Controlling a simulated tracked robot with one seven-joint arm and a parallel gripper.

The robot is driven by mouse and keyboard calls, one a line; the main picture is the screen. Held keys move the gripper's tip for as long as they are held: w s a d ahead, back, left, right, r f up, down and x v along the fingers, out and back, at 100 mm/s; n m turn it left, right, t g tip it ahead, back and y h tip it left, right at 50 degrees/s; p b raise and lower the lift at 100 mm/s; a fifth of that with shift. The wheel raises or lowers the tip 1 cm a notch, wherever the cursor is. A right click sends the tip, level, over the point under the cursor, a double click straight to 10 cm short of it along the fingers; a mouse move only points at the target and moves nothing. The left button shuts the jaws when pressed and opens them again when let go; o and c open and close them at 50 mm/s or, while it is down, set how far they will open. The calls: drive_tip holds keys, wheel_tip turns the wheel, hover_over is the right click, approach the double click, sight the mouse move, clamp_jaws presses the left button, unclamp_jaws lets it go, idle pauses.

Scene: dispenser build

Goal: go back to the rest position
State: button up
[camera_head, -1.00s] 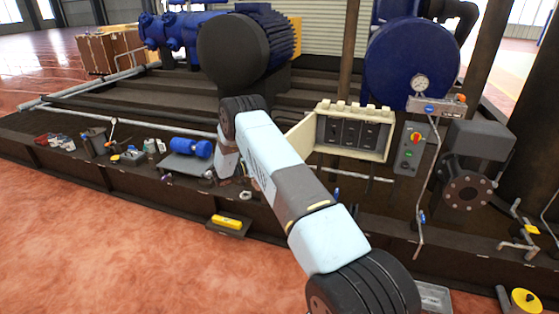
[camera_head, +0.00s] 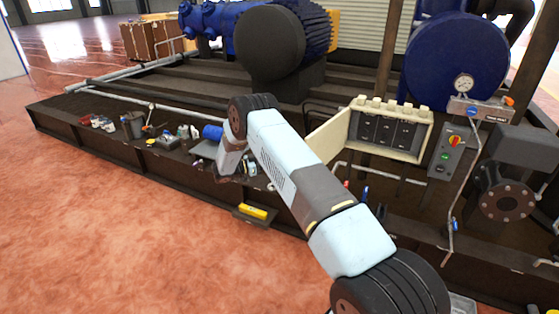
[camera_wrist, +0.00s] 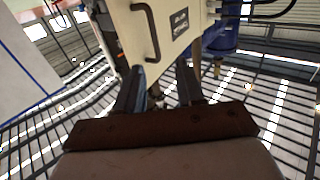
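My gripper (camera_wrist: 160,82) shows in the wrist view with its two dark fingers apart and nothing clearly held between them. A pale panel with a dark handle (camera_wrist: 147,30) and a label fills the upper middle of that view, beyond the fingers. In the head view my arm reaches forward and left over the skid's front edge. Its end is folded down behind my own links, so the fingers cannot be made out there.
A dark skid (camera_head: 180,170) carries an open cream switch box (camera_head: 341,133), a grey control box (camera_head: 446,158), a gauge (camera_head: 464,82) and a flange (camera_head: 507,203). Small items and a blue cylinder (camera_head: 212,132) line its ledge. A yellow item (camera_head: 253,211) sits low in front. The left floor is clear.

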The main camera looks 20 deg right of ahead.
drive_tip(key=shift+a, duration=0.45)
